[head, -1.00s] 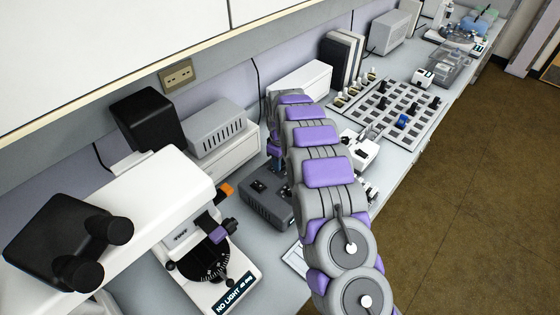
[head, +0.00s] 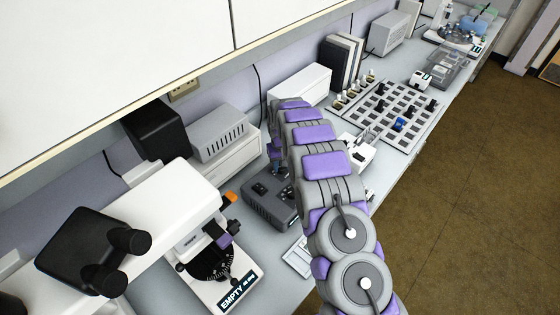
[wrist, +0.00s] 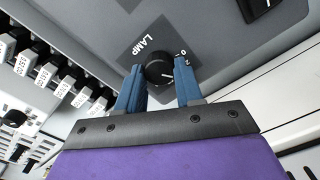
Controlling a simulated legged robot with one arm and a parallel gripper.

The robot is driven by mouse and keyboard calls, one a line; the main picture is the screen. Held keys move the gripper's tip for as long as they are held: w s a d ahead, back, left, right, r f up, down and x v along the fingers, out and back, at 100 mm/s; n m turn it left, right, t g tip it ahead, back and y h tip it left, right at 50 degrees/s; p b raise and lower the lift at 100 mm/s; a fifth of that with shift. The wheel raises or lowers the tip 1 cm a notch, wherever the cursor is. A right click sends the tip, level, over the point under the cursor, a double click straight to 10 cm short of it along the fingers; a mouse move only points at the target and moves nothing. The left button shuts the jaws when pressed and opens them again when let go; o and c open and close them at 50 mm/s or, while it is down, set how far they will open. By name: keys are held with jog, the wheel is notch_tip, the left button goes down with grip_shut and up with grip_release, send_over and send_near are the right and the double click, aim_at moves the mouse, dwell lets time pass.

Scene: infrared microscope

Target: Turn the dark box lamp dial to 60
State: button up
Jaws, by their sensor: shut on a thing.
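The dark box (head: 264,198) sits on the bench right of the microscope, partly behind my arm. In the wrist view its grey top (wrist: 215,30) fills the upper part. The black lamp dial (wrist: 158,66) stands on a darker patch marked "LAMP" with small numbers. My gripper (wrist: 160,82) is shut on the dial, one blue finger on each side. A white pointer line shows on the dial; the reading under it is too small to tell. The white microscope (head: 165,215) has a display (head: 238,289) reading "EMPTY". In the head view my arm hides the dial.
A slotted tray (head: 395,115) with several dark pieces lies on the bench beyond my arm. White labelled items (wrist: 65,88) stand left of the box in the wrist view. Another black control (wrist: 262,5) is on the box top.

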jog(key=m+p, duration=0.1)
jog(key=m, duration=0.1)
jog(key=m+p, duration=0.1)
jog(key=m, duration=0.2)
jog(key=shift+s+d+m, duration=0.1)
jog(key=shift+s+m, duration=0.1)
jog(key=shift+m, duration=0.1)
jog(key=shift+f+m+p, duration=0.1)
jog(key=shift+m+p, duration=0.7)
jog(key=shift+m, duration=1.3)
jog(key=o, duration=0.8)
jog(key=shift+s+a, duration=0.1)
jog(key=shift+a, duration=0.1)
jog(key=shift+o, duration=1.2)
jog(key=shift+w+d+r, duration=0.15)
jog(key=shift+w+r, duration=0.05)
jog(key=shift+r, duration=0.35)
notch_tip(320, 180, up, 16)
jog(key=p, duration=0.1)
jog(key=shift+a+r, duration=0.15)
jog(key=shift+a, duration=0.1)
